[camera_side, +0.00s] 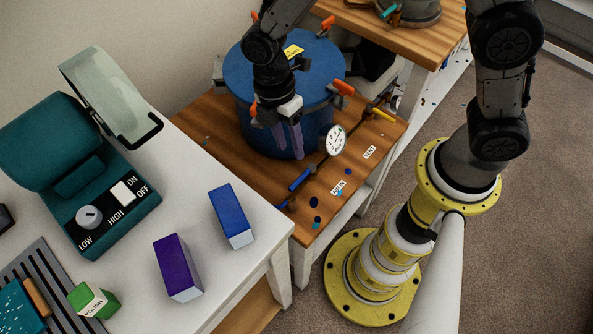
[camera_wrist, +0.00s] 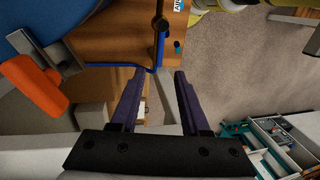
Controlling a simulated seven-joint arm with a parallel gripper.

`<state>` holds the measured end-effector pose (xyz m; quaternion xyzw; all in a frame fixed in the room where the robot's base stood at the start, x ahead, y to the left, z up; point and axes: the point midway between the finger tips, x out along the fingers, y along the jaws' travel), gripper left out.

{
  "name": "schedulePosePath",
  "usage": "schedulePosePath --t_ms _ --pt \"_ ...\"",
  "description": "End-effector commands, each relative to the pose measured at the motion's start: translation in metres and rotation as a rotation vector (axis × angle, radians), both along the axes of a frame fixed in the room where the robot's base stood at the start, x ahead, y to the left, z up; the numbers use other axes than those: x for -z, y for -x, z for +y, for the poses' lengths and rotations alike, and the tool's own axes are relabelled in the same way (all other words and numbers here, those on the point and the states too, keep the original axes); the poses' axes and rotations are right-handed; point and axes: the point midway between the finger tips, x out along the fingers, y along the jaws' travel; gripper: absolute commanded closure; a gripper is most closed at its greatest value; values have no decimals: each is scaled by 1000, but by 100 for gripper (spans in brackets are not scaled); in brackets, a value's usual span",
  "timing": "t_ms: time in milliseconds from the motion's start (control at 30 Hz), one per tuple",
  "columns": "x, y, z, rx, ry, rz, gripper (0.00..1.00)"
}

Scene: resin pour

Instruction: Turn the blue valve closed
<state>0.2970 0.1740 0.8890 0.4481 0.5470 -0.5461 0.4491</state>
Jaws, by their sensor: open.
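In the wrist view a blue bar (camera_wrist: 161,48), apparently this handle, lies just beyond and between the fingertips. My gripper (camera_side: 290,150) has purple fingers pointing down in front of the blue pot (camera_side: 240,78), above and behind the handle. The fingers also show in the wrist view (camera_wrist: 159,72), apart with nothing between them. I cannot tell any contact with the handle.
A white dial gauge (camera_side: 336,139) stands on the pipe, with a yellow handle (camera_side: 381,114) beyond it near the VENT label (camera_side: 370,152). Orange clamps (camera_side: 343,88) stick out from the pot's rim. Blue and purple boxes (camera_side: 178,267) stand on the white table at left.

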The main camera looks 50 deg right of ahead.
Motion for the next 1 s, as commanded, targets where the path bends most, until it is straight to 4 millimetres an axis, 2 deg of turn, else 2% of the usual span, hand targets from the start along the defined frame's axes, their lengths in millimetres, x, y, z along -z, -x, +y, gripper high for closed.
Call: schedulePosePath --t_ms 33,300,500,700,933,967,1000 --pt "11 4 -1 -1 3 6 54" --pt "62 14 -1 1 2 6 54" --pt "87 18 0 2 1 3 54" --pt "96 20 -1 2 0 1 54" --pt "97 20 0 2 0 0 54" --pt "97 20 0 2 0 0 56" --pt "97 20 0 2 0 0 63"
